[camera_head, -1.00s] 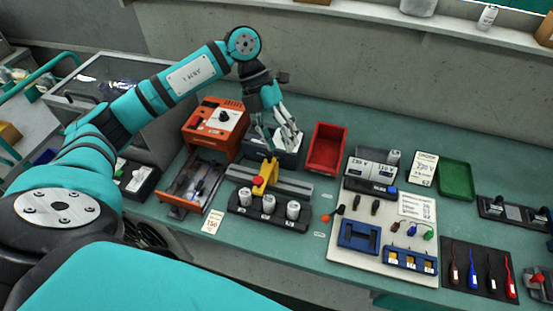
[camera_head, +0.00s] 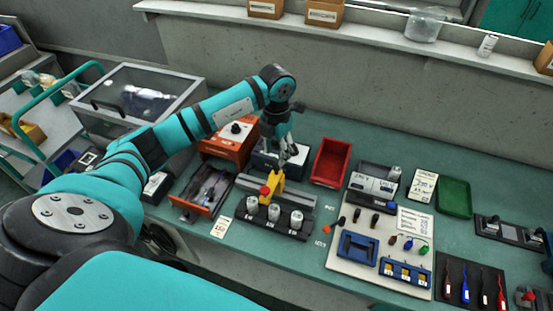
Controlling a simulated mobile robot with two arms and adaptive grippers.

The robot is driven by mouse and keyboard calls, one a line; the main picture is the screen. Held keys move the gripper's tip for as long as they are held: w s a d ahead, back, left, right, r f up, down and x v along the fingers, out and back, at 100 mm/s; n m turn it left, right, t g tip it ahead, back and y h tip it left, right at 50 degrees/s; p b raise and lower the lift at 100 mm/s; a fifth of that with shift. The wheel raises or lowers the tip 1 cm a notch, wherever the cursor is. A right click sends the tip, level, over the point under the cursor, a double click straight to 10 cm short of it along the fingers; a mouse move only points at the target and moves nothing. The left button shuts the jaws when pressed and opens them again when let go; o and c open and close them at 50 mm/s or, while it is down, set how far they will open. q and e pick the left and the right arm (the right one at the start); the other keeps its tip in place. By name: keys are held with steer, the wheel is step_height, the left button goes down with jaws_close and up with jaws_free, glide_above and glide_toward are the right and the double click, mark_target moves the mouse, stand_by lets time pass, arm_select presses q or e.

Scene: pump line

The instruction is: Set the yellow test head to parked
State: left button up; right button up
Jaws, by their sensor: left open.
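The yellow test head (camera_head: 276,184) with a red knob (camera_head: 265,190) sits on a grey rail (camera_head: 300,197), behind a black block with several silver cylinders (camera_head: 274,213). It stands near the left-middle of the rail. My left gripper (camera_head: 285,163) is open, fingers pointing down, just behind and above the test head. From this angle I cannot tell whether the fingers touch it. My right gripper is not in view.
An orange unit with an open drawer (camera_head: 204,191) stands left of the rail. A red bin (camera_head: 331,162) is behind and to the right. A pale board (camera_head: 345,254) with blue holders lies further right. A black box (camera_head: 264,163) is behind the gripper.

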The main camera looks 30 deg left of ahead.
mark_target(276, 165)
arm_select(q)
steer(key=shift+f+p, duration=0.55)
steer(key=shift+f, duration=2.25)
jaws_close()
